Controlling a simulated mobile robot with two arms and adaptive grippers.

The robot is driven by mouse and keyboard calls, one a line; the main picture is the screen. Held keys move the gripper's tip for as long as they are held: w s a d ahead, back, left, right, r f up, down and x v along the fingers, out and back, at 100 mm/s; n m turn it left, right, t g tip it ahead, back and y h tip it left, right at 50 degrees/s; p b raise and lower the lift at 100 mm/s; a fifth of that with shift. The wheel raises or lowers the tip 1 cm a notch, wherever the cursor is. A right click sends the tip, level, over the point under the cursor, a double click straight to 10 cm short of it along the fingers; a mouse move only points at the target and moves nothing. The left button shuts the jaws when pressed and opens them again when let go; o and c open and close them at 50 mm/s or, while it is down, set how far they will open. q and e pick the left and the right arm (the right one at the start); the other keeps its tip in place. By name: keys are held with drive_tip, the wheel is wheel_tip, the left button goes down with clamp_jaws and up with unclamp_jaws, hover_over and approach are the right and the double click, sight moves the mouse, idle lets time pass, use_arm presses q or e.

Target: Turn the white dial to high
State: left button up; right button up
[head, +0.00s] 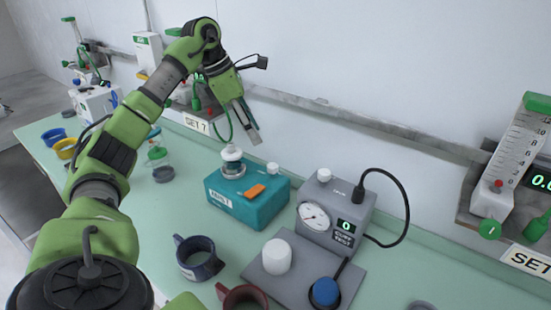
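I cannot tell for sure which part is the white dial. A small white knob (324,175) sits on top of the grey tester box (337,201), and another white knob (272,168) sits on the teal box (254,207). A larger white cylinder (277,256) stands on the grey base plate in front of the tester. No high marking is readable. My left gripper (250,127) is in the air above and behind the teal box, pointing down, apart from the knobs. Its fingers are seen edge-on, so their opening is unclear. My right gripper is out of view.
The tester has a round gauge (314,216), a display reading 0 (346,226) and a black cable (400,200). A blue round piece (326,291) sits in front. A dark blue mug (198,257) and a dark red mug (241,297) stand nearby. A wall rail (370,130) runs behind.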

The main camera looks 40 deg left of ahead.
sight(272, 165)
use_arm(q)
drive_tip(key=p+x, duration=0.1)
drive_tip(key=x, duration=0.9)
drive_tip(key=shift+x, duration=1)
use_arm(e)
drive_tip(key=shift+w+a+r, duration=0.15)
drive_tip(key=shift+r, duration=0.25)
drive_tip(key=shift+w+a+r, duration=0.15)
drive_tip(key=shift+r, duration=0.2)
use_arm(q)
clamp_jaws()
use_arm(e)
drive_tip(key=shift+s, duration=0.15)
